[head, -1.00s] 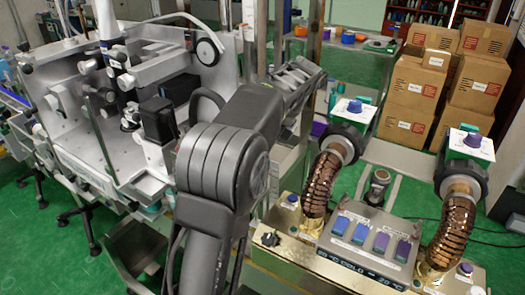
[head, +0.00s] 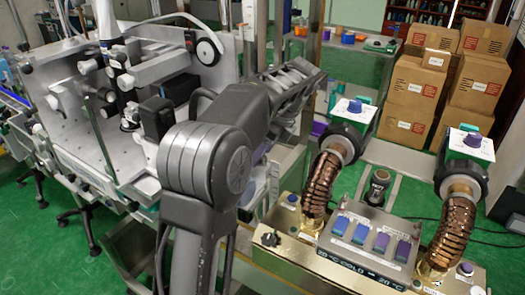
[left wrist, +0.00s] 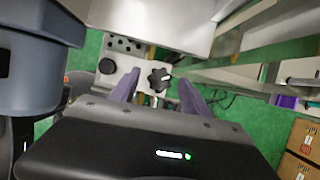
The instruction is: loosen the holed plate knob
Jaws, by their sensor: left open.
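In the left wrist view a black lobed knob (left wrist: 160,79) stands on a grey metal plate with several holes (left wrist: 124,45). A second, round black knob (left wrist: 107,66) sits at the plate's left edge. My left gripper (left wrist: 158,88) is open, with one dark finger on each side of the lobed knob. I cannot tell whether either finger touches it. In the head view my left gripper (head: 300,82) is at the far end of the forearm, beside a metal post. The holed plate and its knob are not discernible there. My right gripper is not in view.
A grey machine (head: 75,110) stands at the left. A brass console (head: 330,262) with two copper hoses and coloured switches is at the lower right. Cardboard boxes (head: 410,100) are stacked behind. A pale metal housing (left wrist: 150,22) lies close above the plate in the wrist view.

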